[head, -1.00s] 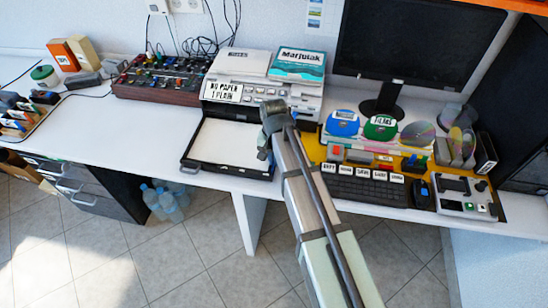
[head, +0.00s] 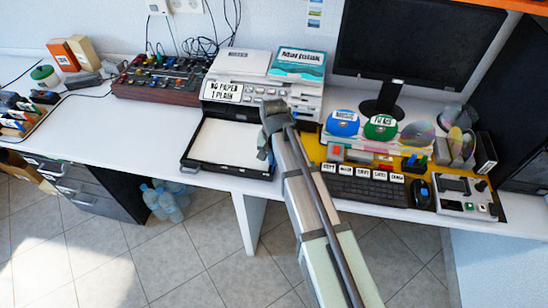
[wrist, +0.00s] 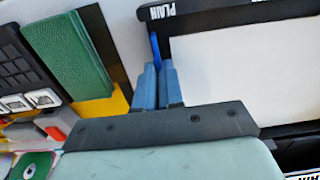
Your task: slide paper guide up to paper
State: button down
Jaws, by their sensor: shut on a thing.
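The paper tray (head: 187,163) sticks out from the front of the printer (head: 232,68), with white paper (head: 222,142) lying in it. The paper fills the right of the wrist view (wrist: 245,70). A thin blue paper guide (wrist: 154,46) shows at the paper's edge in the wrist view, with a narrow dark strip between it and the paper. My gripper (wrist: 157,84) is shut on the guide; the fingers hide its lower part. In the head view my gripper (head: 264,152) is at the tray's right side, and the guide is hidden.
A label reading "NO PAPER 1 PLAIN" (head: 222,91) is on the printer front. A yellow mat (head: 312,150) with a keyboard (head: 366,187) lies to the right. The desk left of the tray is clear.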

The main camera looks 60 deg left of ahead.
jog(key=shift+s+a, duration=0.45)
jog(key=c, duration=1.3)
grip_release()
jog(key=shift+o, duration=0.2)
jog(key=shift+r, duration=0.1)
notch_tip(320, 180, up, 14)
jog(key=shift+f, duration=0.2)
jog(key=shift+w, duration=0.1)
